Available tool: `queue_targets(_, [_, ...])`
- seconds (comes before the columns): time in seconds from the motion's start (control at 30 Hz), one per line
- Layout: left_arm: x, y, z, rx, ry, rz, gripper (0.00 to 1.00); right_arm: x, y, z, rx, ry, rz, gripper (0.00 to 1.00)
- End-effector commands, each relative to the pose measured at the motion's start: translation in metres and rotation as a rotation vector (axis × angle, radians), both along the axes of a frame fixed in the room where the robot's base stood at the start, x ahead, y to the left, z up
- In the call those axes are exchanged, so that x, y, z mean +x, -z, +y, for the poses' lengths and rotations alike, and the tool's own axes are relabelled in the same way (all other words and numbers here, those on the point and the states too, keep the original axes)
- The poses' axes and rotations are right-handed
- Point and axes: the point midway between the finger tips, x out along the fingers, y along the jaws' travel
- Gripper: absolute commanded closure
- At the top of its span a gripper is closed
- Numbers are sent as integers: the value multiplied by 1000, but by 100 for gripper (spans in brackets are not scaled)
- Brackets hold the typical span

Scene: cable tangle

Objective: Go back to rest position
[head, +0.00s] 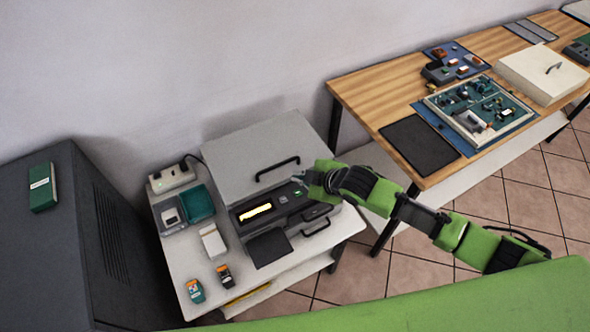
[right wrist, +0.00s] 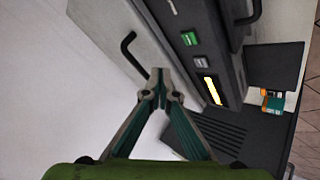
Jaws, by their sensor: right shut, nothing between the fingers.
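My right arm, with green covers, reaches in from the right in the head view. My right gripper (head: 303,181) is over the front of a grey machine (head: 233,157), near its lid handle (head: 278,168) and its dark control panel. In the right wrist view the fingertips of my right gripper (right wrist: 158,78) meet, with nothing between them. There the lid handle (right wrist: 127,48) shows just beyond the fingertips; I cannot tell if they touch it. The panel's lit yellow display (right wrist: 212,90) and green button (right wrist: 189,39) show to the right. My left gripper is not in view.
The machine stands on a white table (head: 340,228) with a power strip (head: 172,178), bins and small boxes. A dark cabinet (head: 75,250) is at the left. A wooden bench (head: 375,90) with a circuit board (head: 480,108) is at the right. Tiled floor lies between.

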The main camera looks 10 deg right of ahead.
Motion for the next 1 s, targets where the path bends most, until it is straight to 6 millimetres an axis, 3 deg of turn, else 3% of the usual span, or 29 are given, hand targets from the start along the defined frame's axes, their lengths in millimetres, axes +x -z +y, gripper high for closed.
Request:
queue_targets(0.27, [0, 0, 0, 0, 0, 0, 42, -5, 0, 5, 10, 6, 10, 100])
queue_targets(0.37, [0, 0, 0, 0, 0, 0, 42, -26, 0, 19, 49, 34, 50, 100])
queue_targets(0.53, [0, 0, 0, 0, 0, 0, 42, -88, -8, 36, 157, 188, 181, 100])
queue_targets(0.7, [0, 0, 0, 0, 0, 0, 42, -147, -17, 6, 227, 447, 324, 100])
queue_targets(1.0, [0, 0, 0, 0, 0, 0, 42, -223, -20, -60, 240, 791, 478, 100])
